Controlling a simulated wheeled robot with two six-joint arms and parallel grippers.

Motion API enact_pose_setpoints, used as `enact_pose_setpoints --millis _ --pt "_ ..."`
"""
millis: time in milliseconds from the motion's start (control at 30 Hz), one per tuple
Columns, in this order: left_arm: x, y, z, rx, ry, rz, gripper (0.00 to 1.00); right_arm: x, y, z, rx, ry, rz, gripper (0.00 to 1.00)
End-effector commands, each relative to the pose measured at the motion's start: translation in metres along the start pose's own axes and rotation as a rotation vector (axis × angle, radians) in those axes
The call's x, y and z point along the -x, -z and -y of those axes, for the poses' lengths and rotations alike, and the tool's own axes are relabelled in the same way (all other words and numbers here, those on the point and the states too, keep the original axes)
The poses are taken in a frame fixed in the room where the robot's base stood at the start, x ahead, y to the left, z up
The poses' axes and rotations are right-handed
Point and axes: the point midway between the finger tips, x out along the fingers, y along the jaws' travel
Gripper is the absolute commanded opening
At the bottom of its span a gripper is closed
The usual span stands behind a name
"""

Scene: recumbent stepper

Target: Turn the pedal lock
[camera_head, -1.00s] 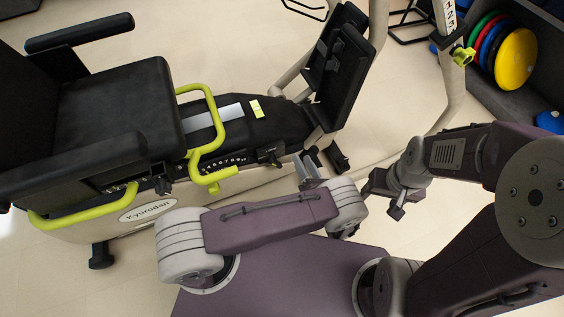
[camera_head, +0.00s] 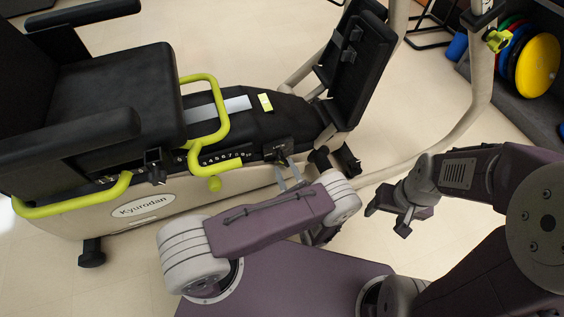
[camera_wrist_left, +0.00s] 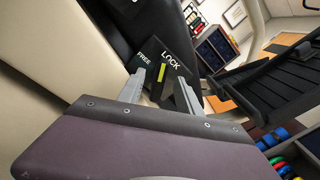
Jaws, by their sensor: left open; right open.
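The pedal lock (camera_head: 279,149) is a small black unit on the side of the stepper, below the seat rail. In the left wrist view its dark plate (camera_wrist_left: 172,56) shows the words FREE and LOCK, with a yellow mark near LOCK. My left gripper (camera_head: 287,172) is open, its two grey fingers pointing at the lock from the front. In the left wrist view the fingers (camera_wrist_left: 161,84) stand apart just before the plate, with a dark part between them; I cannot tell whether they touch it. My right gripper (camera_head: 387,219) is open and empty over the floor.
The stepper's black seat (camera_head: 118,105) and yellow-green handle (camera_head: 222,125) lie left of the lock. A black pedal (camera_head: 360,60) stands behind it to the right. Weight plates (camera_head: 538,65) sit on a rack at the far right. Floor between is clear.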

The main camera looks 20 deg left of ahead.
Motion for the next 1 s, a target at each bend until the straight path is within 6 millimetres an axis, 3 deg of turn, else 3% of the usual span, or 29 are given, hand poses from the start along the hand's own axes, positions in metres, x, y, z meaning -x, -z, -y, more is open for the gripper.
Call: enact_pose_setpoints --millis 200,500,667,1000 --pt "-0.032 0.001 -0.001 0.0 -0.002 0.001 0.42 -0.007 -0.001 0.0 0.0 0.0 0.0 0.65" --pt "-0.037 0.0 0.0 0.0 0.001 0.0 0.42 -0.006 -0.001 0.0 0.0 0.0 0.0 0.65" --pt "-0.036 0.0 0.0 0.0 0.001 -0.001 0.0 -0.006 -0.001 0.0 0.0 0.0 0.0 0.65" --pt "-0.036 0.0 0.001 -0.036 0.001 -0.001 0.0 -0.004 -0.001 0.0 0.0 0.0 0.0 0.65"
